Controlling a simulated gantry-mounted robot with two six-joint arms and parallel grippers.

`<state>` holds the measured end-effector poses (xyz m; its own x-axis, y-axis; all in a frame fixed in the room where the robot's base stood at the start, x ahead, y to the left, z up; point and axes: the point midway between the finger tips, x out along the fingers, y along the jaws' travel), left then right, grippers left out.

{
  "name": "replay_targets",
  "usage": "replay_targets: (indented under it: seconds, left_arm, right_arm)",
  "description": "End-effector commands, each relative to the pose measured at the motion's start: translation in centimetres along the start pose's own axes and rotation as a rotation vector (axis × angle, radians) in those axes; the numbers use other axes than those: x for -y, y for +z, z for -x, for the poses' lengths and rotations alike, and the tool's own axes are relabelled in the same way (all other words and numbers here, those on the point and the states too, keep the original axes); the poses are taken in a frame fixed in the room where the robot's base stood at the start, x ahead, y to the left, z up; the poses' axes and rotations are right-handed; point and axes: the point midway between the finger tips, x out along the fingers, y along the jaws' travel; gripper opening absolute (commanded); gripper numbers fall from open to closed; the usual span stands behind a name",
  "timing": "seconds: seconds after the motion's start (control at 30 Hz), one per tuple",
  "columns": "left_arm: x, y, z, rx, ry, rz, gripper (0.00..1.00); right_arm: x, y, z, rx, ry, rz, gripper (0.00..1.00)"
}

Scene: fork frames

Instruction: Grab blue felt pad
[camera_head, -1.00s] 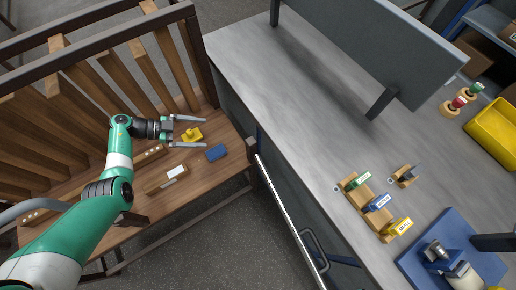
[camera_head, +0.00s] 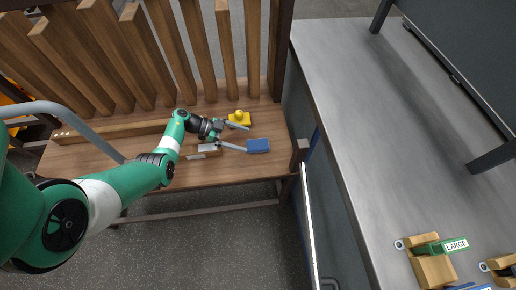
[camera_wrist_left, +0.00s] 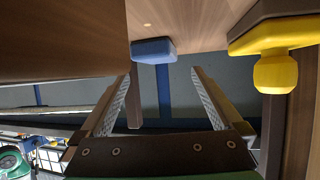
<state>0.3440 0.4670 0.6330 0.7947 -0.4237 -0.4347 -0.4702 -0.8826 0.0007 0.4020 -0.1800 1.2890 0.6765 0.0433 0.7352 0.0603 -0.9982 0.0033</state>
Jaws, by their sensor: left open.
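The blue felt pad (camera_head: 258,145) lies on the wooden bench at its right part, close to the bench end. It also shows in the left wrist view (camera_wrist_left: 153,50), ahead of the fingers. My left gripper (camera_head: 242,138) is open and empty, its two fingers pointing right. In the head view the lower fingertip is at the pad's left side; I cannot tell whether it touches. A yellow object with a knob (camera_head: 239,118) stands beside the upper finger, and in the left wrist view it is at the right (camera_wrist_left: 280,50). My right gripper is not in view.
A small wooden block with a white label (camera_head: 203,153) lies on the bench (camera_head: 100,158) beside the gripper. Upright wooden slats stand behind. A grey worktop (camera_head: 350,110) with a wooden holder and a LARGE tag (camera_head: 455,245) is at the right.

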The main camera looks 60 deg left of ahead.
Motion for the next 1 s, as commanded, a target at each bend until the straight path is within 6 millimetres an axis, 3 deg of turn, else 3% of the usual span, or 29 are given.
replay_targets:
  seconds: [0.2,0.5,0.77,1.0]
  left_arm:
    - [-0.1,0.1,-0.9,0.0,0.001,-0.001,1.0]
    - [-0.5,0.5,-5.5,0.0,0.002,-0.002,1.0]
    - [-0.5,0.1,-5.7,0.0,-0.001,0.0,1.0]
    - [-0.5,0.2,-5.7,0.0,-0.001,0.0,0.57]
  right_arm:
    - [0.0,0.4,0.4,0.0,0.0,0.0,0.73]
    - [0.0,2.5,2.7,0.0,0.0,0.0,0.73]
    - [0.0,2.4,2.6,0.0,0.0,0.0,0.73]
    - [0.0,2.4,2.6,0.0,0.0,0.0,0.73]
